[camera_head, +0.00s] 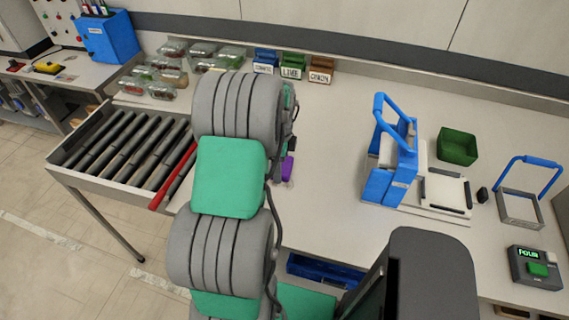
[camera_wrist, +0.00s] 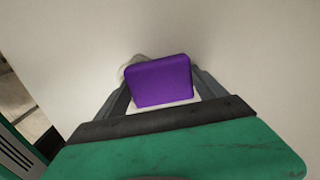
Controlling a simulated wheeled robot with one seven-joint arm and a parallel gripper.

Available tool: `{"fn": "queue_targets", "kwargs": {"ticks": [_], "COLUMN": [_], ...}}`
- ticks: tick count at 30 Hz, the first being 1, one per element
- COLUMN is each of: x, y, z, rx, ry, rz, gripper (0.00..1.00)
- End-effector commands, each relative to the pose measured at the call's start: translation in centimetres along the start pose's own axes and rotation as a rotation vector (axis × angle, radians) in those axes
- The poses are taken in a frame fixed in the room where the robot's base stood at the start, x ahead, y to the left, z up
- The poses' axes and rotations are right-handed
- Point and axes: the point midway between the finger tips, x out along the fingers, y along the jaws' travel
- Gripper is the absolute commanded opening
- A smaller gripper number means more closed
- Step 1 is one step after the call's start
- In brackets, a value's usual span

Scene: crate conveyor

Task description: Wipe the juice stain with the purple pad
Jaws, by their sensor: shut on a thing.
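The purple pad (camera_wrist: 160,81) is held between the two fingers of my gripper (camera_wrist: 162,95) in the wrist view. A small piece of the purple pad also shows in the head view (camera_head: 288,168), beside my arm, over the worktop. My gripper is shut on the pad and is mostly hidden behind my arm in the head view. In the wrist view a pale greyish patch (camera_wrist: 128,66) shows on the worktop at the pad's upper left edge. I cannot tell whether it is the juice stain. I cannot tell whether the pad touches the worktop.
A roller conveyor (camera_head: 125,150) with a red bar (camera_head: 172,178) lies left of my arm. Clear packs (camera_head: 162,90) and small labelled boxes (camera_head: 293,65) stand at the back. A blue press-like device (camera_head: 390,160) and a green bin (camera_head: 457,146) stand right. The worktop between is clear.

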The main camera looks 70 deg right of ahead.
Motion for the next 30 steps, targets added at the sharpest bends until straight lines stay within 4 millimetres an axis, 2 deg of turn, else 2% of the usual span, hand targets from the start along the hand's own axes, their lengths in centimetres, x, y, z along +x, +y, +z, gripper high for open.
{"fn": "queue_targets", "kwargs": {"ticks": [8, 25, 29, 30], "x": [0.0, -0.1, -2.7, -2.8], "y": [1.4, 6.6, 6.3, 6.5], "z": [0.0, 0.5, 0.7, 0.8], "rx": [0.001, -0.001, -0.006, -0.008], "ry": [0.000, 0.000, -0.001, 0.000], "rz": [0.001, 0.003, -0.004, 0.001], "gripper": [0.37, 0.37, 0.37, 0.37]}}
